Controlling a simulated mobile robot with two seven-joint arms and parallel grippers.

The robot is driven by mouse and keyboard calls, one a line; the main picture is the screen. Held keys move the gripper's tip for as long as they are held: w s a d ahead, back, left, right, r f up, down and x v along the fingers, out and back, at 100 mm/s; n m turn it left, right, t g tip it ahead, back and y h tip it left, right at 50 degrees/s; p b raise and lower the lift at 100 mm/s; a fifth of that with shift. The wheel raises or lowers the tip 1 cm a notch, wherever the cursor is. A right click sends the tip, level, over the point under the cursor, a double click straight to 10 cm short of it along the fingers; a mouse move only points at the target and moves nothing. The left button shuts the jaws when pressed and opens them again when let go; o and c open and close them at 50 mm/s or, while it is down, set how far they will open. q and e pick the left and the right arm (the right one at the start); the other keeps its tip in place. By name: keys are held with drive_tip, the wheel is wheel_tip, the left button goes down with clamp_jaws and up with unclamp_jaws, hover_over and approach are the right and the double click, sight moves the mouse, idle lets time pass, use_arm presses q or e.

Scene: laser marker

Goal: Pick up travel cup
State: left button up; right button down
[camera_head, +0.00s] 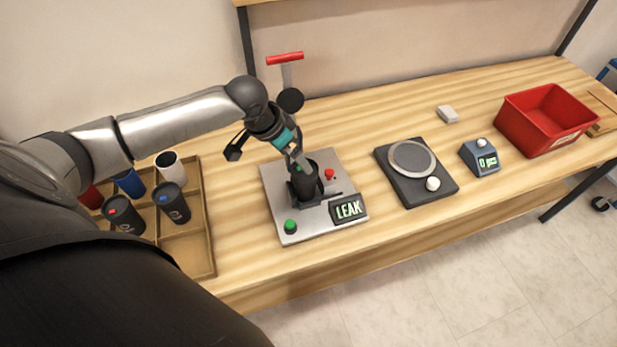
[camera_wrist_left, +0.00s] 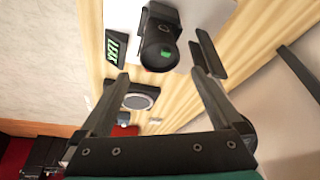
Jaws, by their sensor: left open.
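A black travel cup (camera_head: 312,181) stands in the dark holder on a light grey test plate (camera_head: 285,222) with a lit "LEAK" display (camera_head: 348,209). In the left wrist view the cup (camera_wrist_left: 160,52) shows a green mark on its end. My left gripper (camera_head: 298,166) is at the cup's top in the head view, partly covering it. In the left wrist view my left gripper (camera_wrist_left: 158,78) is open, its fingers apart on either side of the cup's line. I cannot tell whether a finger touches the cup. My right gripper is not in view.
A wooden tray (camera_head: 206,235) at left holds several cups. The plate carries a green button (camera_head: 290,226), a red button (camera_head: 329,174) and a red-handled press (camera_head: 285,58). A round-plated device (camera_head: 418,186), a blue readout (camera_head: 480,158) and a red bin (camera_head: 545,120) stand at right.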

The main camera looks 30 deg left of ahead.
sight(303, 173)
use_arm(q)
drive_tip(key=x, duration=0.4)
drive_tip(key=shift+s+b, duration=0.1)
drive_tip(key=shift+b, duration=0.2)
drive_tip(key=shift+b+x, duration=0.35)
drive_tip(key=shift+x, duration=1.6)
drive_tip(key=shift+b+x, duration=0.65)
drive_tip(key=shift+x, duration=1.7)
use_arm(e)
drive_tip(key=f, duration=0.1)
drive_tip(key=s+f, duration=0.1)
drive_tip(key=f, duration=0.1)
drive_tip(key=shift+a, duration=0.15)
use_arm(q)
drive_tip(key=shift+c, duration=0.4)
drive_tip(key=c, duration=0.4)
drive_tip(key=shift+c, duration=0.5)
drive_tip(key=shift+r, duration=0.15)
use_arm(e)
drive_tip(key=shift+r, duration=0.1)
